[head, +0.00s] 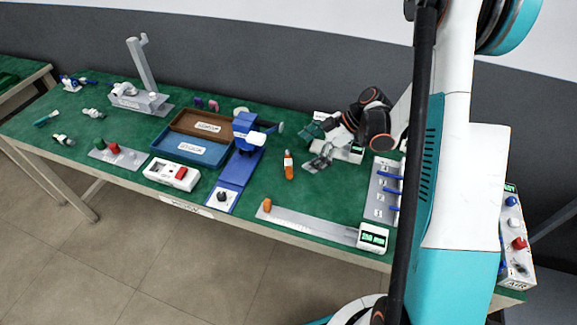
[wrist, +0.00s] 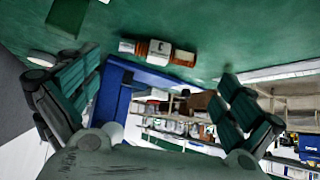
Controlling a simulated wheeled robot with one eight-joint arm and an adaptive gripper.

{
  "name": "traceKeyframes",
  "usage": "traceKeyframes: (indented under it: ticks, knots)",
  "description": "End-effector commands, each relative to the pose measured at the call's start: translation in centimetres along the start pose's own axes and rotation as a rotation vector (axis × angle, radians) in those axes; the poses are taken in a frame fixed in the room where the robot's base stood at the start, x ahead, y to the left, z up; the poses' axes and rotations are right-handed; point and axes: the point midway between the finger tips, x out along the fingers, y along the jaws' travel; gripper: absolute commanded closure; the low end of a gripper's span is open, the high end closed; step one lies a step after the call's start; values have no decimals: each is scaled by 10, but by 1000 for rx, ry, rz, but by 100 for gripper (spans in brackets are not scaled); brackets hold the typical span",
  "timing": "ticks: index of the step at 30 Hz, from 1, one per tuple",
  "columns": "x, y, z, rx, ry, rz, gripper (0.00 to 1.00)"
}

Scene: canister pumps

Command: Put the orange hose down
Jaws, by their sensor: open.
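A small orange piece with a pale band and a dark end (head: 288,168), which I take to be the orange hose, is on the green table in the middle of the head view. In the wrist view a banded orange-and-white piece (wrist: 158,51) shows against the green surface, beyond my fingertips and apart from them. It looks like the same piece. My gripper (head: 322,152) is to the right of it in the head view, low over the table. In the wrist view its two fingers (wrist: 160,75) are spread wide with nothing between them.
A blue stand (head: 235,180) and brown and blue trays (head: 186,154) are to the left. A steel ruler (head: 310,226) with an orange block (head: 267,205) and a display box (head: 373,238) lies in front. A slotted plate (head: 381,190) is at right. Bare green table surrounds the hose.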

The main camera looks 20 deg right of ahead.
Motion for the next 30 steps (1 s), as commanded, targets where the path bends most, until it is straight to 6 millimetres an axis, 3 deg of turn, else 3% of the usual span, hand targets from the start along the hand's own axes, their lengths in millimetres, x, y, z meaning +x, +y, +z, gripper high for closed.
traceKeyframes:
  ticks: [5,12,20,23,30]
  knots:
    - [14,1,3,-1,0,-1,0]
    - [48,3,5,-1,0,-1,0]
    - [52,3,3,0,0,0,0]
    - [52,3,3,0,0,0,18]
    - [52,3,3,0,-1,0,72]
